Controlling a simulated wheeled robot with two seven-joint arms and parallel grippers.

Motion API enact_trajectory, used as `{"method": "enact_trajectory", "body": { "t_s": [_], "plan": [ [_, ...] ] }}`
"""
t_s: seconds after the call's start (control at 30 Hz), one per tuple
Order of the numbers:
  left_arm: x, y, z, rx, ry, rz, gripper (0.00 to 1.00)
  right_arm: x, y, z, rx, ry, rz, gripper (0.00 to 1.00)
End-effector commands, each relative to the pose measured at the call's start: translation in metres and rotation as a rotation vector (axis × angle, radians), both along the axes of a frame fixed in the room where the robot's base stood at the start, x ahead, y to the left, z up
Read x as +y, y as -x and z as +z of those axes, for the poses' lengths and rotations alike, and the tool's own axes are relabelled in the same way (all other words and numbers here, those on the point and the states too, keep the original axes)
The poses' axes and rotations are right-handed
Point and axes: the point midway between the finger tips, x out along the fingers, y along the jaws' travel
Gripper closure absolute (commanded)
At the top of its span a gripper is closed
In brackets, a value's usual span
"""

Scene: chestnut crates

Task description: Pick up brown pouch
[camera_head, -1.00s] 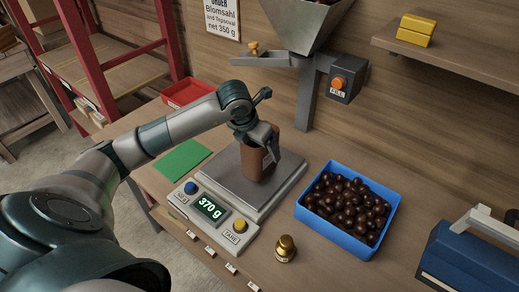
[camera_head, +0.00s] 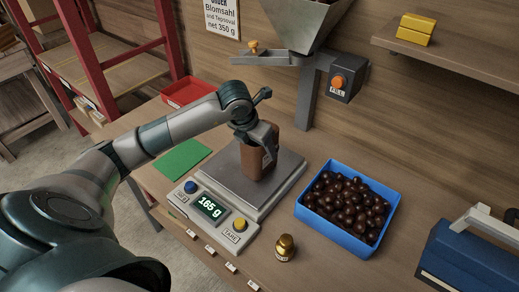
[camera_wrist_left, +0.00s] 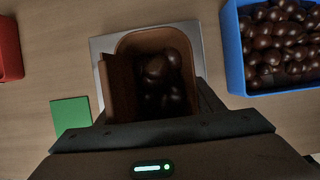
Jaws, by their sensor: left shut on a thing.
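The brown pouch (camera_head: 252,163) stands upright on, or barely above, the scale's plate (camera_head: 230,185); I cannot tell which. The scale's display (camera_head: 210,208) reads 165 g. My left gripper (camera_head: 262,140) is shut on the pouch near its top. In the left wrist view the pouch (camera_wrist_left: 122,45) is open at the top, with several dark chestnuts (camera_wrist_left: 165,85) inside. My right gripper is not in view.
A blue crate (camera_head: 345,237) of chestnuts stands right of the scale, with a brass weight (camera_head: 285,248) in front. A green mat (camera_head: 181,157) and red tray (camera_head: 188,91) lie left. A hopper post (camera_head: 308,100) with a FILL button (camera_head: 340,83) rises behind.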

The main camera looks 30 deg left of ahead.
Motion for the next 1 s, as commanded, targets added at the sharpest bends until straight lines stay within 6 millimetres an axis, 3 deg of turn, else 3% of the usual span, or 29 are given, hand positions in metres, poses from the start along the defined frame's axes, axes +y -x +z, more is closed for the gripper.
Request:
{"method": "enact_trajectory", "body": {
  "t_s": [0.27, 0.53, 1.0],
  "plan": [
    [0.000, -0.001, 0.010, -0.005, -0.001, 0.000, 0.78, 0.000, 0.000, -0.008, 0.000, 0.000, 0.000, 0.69],
    [-0.001, -0.002, 0.042, -0.008, 0.000, -0.001, 0.78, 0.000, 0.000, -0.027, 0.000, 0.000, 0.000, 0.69],
    [-0.086, 0.003, 0.090, -0.007, 0.003, -0.005, 0.78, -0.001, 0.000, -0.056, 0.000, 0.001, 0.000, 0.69]
  ]
}}
